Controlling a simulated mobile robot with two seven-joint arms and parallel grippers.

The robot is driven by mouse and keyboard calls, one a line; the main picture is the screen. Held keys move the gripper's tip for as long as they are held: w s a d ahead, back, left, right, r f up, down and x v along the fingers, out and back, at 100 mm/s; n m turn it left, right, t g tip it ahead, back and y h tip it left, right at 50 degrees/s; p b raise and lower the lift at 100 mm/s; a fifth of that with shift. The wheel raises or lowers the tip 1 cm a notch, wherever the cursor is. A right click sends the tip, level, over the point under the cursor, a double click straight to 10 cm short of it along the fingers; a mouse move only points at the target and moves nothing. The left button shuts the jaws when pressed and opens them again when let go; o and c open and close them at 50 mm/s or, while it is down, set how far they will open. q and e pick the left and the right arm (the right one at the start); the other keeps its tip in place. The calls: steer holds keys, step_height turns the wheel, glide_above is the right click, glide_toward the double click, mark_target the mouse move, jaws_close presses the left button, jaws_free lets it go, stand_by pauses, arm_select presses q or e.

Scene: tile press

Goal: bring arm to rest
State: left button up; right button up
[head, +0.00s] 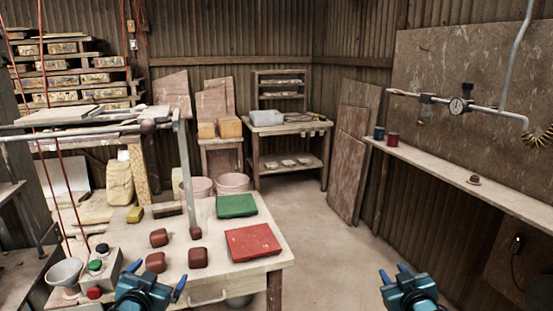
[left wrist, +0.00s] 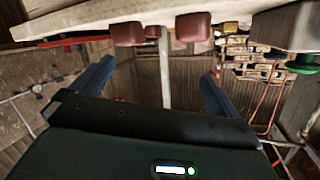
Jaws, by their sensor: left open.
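My left gripper (head: 157,277) is at the front edge of the work table, low in the head view. It is open, with its two blue fingers apart. In the left wrist view, the fingers (left wrist: 154,82) stand wide apart with nothing between them but background. My right gripper (head: 396,271) is at the bottom right of the head view, over the floor and clear of the table. Its blue fingertips are apart and nothing is seen between them.
The table (head: 232,282) holds several red-brown blocks (head: 155,262), a green tile (head: 237,206), a red tile (head: 253,243) and a button box (head: 108,272). A press post (head: 187,175) rises from it. A shelf (head: 480,185) runs along the right wall. The middle floor is clear.

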arm_select(q)
steer(key=s+d+f+g+h, duration=0.1)
steer(key=s+d+f, duration=0.3)
steer(key=s, duration=0.6)
steer(key=s+d+f+g+h, duration=0.1)
steer(key=s+d+f, duration=0.4)
steer(key=s, duration=0.6)
steer(key=s+d+f+g+h, duration=0.1)
steer(key=s+d+f, duration=0.4)
steer(key=s, duration=0.5)
steer(key=shift+s+d+n+g, duration=0.3)
steer(key=shift+s+g, duration=0.1)
steer(key=shift+g, duration=0.5)
arm_select(e)
steer(key=s+a+f+g+y, duration=0.1)
steer(key=s+a+f, duration=0.3)
steer(key=s, duration=0.6)
steer(key=s+a+f+g+y, duration=0.1)
steer(key=s+a+f, duration=0.4)
steer(key=s, duration=0.6)
steer(key=s+a+f+g+y, duration=0.1)
steer(key=s+a+f, duration=0.4)
steer(key=s, duration=0.5)
steer(key=shift+s+a+m+g, duration=0.3)
steer(key=shift+s+g, duration=0.1)
steer(key=shift+g, duration=0.5)
arm_select(q)
steer(key=shift+f, duration=0.1)
arm_select(e)
steer(key=shift+f, duration=0.1)
